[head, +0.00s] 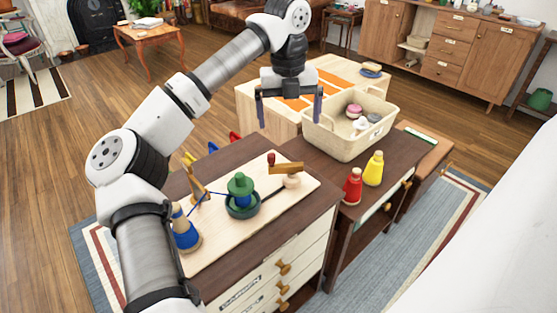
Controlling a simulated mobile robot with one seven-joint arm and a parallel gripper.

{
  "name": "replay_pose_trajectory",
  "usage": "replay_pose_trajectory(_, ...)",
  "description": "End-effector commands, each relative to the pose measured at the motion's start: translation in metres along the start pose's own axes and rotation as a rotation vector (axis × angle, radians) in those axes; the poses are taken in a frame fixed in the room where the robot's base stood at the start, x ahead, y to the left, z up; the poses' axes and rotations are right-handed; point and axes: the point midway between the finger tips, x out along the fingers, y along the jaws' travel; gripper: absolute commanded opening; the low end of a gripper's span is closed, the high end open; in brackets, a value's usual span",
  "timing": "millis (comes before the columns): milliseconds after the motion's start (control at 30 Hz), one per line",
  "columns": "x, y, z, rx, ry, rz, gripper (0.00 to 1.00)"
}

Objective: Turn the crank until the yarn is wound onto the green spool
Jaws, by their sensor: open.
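The green spool (240,187) stands upright in a dark round holder (243,206) on a pale board. A crank (287,169) with a wooden arm and a red knob (271,158) sits at the board's back right. Blue yarn on a cone (184,232) stands at the board's front left, and a blue strand runs from it past a wooden guide (195,180) toward the spool. My gripper (289,112) hangs open and empty, pointing down, above and behind the crank, apart from it. How much yarn is on the spool is too small to tell.
The pale board (212,245) lies on a dark brown cabinet with drawers. A cream basket (350,138) with yarn balls stands behind right, close to my gripper. A red bottle (352,187) and a yellow bottle (374,169) stand right of the board. My arm spans the left.

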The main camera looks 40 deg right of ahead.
Motion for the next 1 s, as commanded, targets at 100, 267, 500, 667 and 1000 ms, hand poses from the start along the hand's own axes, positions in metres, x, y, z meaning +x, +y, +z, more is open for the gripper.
replay_pose_trajectory(100,0.007,0.005,0.002,-0.021,0.002,0.042,1.00)
replay_pose_trajectory(267,0.030,0.006,0.001,-0.019,0.005,0.039,1.00)
replay_pose_trajectory(500,0.082,0.007,0.001,-0.017,0.005,0.036,1.00)
replay_pose_trajectory(667,0.111,0.008,0.001,-0.017,0.004,0.034,1.00)
replay_pose_trajectory(1000,0.139,0.009,0.001,-0.016,0.001,0.034,1.00)
